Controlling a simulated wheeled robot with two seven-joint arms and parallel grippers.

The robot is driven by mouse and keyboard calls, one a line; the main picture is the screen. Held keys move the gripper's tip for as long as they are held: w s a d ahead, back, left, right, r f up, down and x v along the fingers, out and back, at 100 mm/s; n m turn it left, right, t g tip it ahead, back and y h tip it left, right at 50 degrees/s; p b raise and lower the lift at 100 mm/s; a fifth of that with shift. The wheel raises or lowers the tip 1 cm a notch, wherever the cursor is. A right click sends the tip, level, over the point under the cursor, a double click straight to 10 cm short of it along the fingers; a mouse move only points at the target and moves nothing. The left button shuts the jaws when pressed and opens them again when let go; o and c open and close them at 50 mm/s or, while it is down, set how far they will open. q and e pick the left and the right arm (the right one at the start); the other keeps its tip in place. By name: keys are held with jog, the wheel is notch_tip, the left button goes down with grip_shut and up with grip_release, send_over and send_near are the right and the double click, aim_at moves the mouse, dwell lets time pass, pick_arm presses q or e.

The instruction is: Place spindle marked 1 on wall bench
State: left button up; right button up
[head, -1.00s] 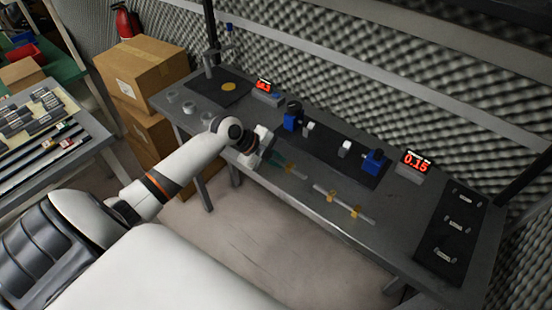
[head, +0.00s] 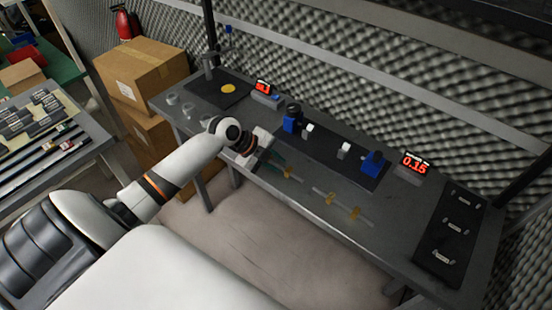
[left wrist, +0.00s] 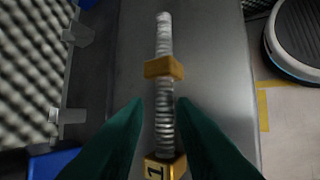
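A threaded steel spindle (left wrist: 163,108) with two brass blocks lies along the wall bench. The near block (left wrist: 160,168) bears a "1" in the left wrist view; the far block (left wrist: 165,67) shows no mark. In the head view one brass block (head: 288,172) of this spindle shows just right of my left gripper (head: 274,165). The gripper's dark fingers (left wrist: 158,108) stand on either side of the rod, with gaps between them and it, so it looks open. A second spindle (head: 343,205) with two brass blocks lies farther right. My right gripper is not in view.
The wall bench (head: 310,225) has a dark mat with blue blocks (head: 373,163), red-digit displays (head: 414,165) and a mat with several small parts (head: 458,225). Foam covers the wall behind. Another table (head: 90,150) and cardboard boxes (head: 145,75) stand at left.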

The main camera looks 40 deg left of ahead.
pick_arm(q)
jog(key=b+v, duration=0.1)
jog(key=v, duration=1)
jog(key=shift+a+r, duration=0.2)
jog(key=shift+r, duration=0.15)
